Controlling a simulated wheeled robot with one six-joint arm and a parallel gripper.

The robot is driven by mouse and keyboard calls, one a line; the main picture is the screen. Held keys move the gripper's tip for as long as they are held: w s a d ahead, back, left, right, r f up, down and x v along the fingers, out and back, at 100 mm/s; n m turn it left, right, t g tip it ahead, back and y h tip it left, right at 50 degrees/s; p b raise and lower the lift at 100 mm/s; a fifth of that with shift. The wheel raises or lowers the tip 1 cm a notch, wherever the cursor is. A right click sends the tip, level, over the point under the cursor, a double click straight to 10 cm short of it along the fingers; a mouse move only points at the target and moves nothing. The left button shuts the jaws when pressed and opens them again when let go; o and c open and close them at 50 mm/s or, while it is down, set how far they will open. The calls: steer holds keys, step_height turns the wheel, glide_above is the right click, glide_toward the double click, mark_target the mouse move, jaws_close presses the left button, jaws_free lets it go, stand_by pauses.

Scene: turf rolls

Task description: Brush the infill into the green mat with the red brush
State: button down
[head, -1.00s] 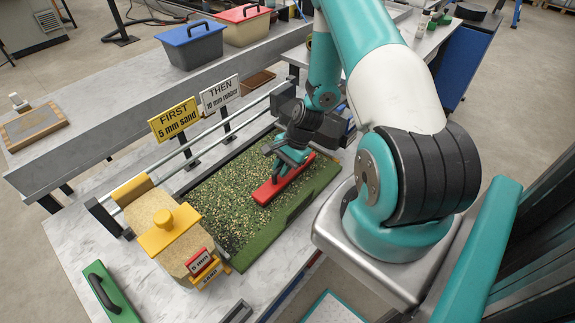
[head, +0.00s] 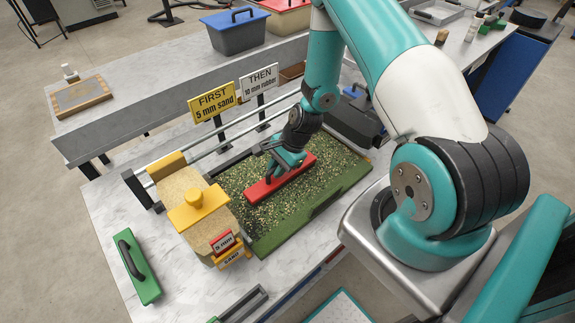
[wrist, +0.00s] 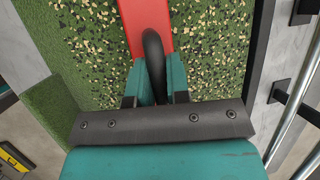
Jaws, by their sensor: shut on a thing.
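The green mat (head: 258,243) lies on the bench, its surface strewn with pale and dark granules; a plain green strip shows along its near edge. The red brush (head: 259,191) lies across the mat, touching or very close to it. My gripper (head: 285,160) is shut on the brush's black handle. In the wrist view the handle (wrist: 154,50) sits between the teal fingers of my gripper (wrist: 155,82), with the red brush body (wrist: 133,22) beyond. Granules on the mat (wrist: 80,55) show on both sides of the brush. The bristles are hidden.
A yellow-topped hopper (head: 198,207) labelled sand stands at the mat's left end. Rails and two signs (head: 213,102) reading FIRST 5 mm sand and THEN 10 mm rubber stand behind. A green float (head: 139,268) lies front left. Blue (head: 236,38) and red bins are at the back.

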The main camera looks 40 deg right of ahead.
mark_target(261, 181)
steer(key=shift+w+a, duration=0.35)
steer(key=shift+a, duration=0.4)
steer(key=shift+w+a, duration=0.3)
steer(key=shift+a, duration=0.5)
steer(key=shift+w+a, duration=0.35)
steer(key=shift+a, duration=0.4)
steer(key=shift+d, duration=0.15)
steer(key=shift+d, duration=1.5)
steer(key=shift+a, duration=1.65)
steer(key=shift+d, duration=0.1)
steer(key=shift+w+d+b, duration=0.15)
steer(key=shift+d+b, duration=0.25)
steer(key=shift+d, duration=3.55)
steer(key=shift+w+d+b, duration=0.1)
steer(key=shift+d+b, duration=0.3)
steer(key=shift+d, duration=3.55)
